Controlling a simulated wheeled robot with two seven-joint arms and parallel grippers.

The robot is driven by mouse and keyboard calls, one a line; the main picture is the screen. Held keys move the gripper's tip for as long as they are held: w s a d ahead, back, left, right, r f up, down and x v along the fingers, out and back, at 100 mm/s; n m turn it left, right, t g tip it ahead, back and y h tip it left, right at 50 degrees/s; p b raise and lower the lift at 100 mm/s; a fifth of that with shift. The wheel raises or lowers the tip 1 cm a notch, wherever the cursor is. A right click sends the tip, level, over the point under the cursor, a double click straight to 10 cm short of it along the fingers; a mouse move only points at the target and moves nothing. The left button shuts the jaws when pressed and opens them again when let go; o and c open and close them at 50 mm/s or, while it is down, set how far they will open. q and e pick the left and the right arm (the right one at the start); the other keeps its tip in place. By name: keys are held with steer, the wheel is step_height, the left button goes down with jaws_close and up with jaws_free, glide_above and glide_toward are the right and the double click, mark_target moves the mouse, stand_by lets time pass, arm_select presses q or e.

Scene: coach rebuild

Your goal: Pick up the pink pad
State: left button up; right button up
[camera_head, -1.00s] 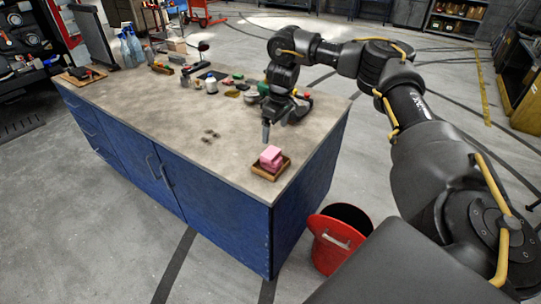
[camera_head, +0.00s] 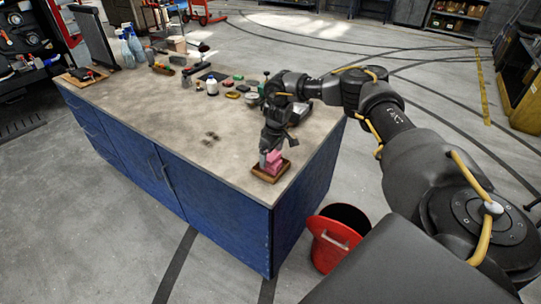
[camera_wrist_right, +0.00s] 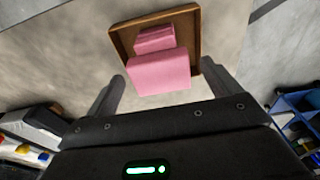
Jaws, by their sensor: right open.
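Two pink pads lie in a small brown wooden tray (camera_head: 263,174) at the near right corner of the bench. In the right wrist view the larger pink pad (camera_wrist_right: 160,73) looks nearer to the camera and overlaps a smaller pink one (camera_wrist_right: 155,38). The tray's rim (camera_wrist_right: 123,43) shows around them. My right gripper (camera_wrist_right: 163,86) is open, with one finger on each side of the larger pad and no visible contact. In the head view my right gripper (camera_head: 266,156) is over the tray and partly hides the pink pads (camera_head: 274,160). My left gripper is not in view.
A red bucket (camera_head: 335,242) stands on the floor by the bench's right end.

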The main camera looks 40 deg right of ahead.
mark_target(271, 155)
steer(key=shift+c, duration=0.4)
steer(key=c, duration=1)
steer(key=shift+r, duration=0.1)
steer(key=shift+r+b, duration=0.25)
steer(key=shift+b, duration=0.25)
step_height(271, 155, up, 2)
steer(key=shift+a+r+b, duration=0.15)
steer(key=shift+b, duration=0.7)
steer(key=s+a+r, duration=0.1)
steer(key=a+r, duration=0.2)
steer(key=a, duration=0.1)
steer(key=s+a+r+b, duration=0.1)
steer(key=a+r, duration=0.2)
steer(key=a, duration=0.1)
steer(key=s+a+r+b, duration=0.1)
steer(key=s+a+r, duration=0.1)
steer(key=a+r, duration=0.2)
steer(key=shift+s+a, duration=0.1)
steer(key=shift+a, duration=0.5)
